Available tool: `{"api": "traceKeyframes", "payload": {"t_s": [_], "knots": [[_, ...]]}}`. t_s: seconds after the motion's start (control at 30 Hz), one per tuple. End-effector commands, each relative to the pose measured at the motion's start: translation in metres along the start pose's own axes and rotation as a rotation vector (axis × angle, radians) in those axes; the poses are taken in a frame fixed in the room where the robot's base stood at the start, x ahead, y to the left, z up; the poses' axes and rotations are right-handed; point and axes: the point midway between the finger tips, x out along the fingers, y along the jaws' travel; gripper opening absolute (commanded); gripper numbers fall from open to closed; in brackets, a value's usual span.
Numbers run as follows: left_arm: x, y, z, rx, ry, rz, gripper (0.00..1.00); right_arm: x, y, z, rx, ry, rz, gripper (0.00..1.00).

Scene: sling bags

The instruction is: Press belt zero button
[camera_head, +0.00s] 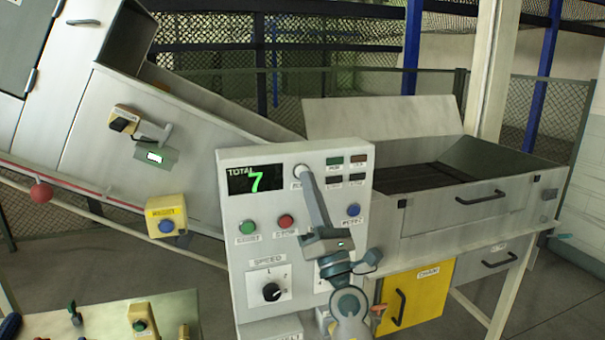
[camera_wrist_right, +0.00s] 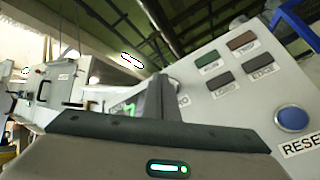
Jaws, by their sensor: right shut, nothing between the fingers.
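A grey control panel (camera_head: 236,190) stands upright in front of me, with a display (camera_head: 255,179) reading "TOTAL" and a green 7. A pale round button (camera_head: 300,168) sits right of the display, largely covered by my right gripper (camera_head: 304,174). In the wrist view, the shut fingers (camera_wrist_right: 162,88) cover most of a label ending in "RO" (camera_wrist_right: 182,101) beside a pale round shape. The fingers are shut and empty, with the tip at the button. I cannot tell whether it touches or presses it. My left gripper is not in view.
The panel also has a green button (camera_head: 247,227), a red button (camera_head: 286,221), a blue button (camera_head: 353,210) and a speed knob (camera_head: 271,292). Small indicator plates (camera_head: 335,161) sit at its top right. A hopper (camera_head: 475,205) stands behind right, with a yellow door (camera_head: 418,296) below.

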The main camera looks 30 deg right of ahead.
Motion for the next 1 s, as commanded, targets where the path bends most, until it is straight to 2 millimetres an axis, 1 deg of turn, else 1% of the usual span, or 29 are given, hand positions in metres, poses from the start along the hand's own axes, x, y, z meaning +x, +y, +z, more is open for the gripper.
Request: {"api": "traceKeyframes", "payload": {"t_s": [0.4,0.73,1.0], "knots": [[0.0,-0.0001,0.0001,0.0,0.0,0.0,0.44,0.0002,-0.0002,-0.0001,0.0,0.0,0.0,0.0],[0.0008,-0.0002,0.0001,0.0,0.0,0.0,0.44,0.0059,-0.0036,-0.0036,0.0,-0.001,0.001,0.0],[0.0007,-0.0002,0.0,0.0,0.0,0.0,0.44,0.0062,-0.0041,-0.004,0.0,0.0,0.0,0.0]]}}
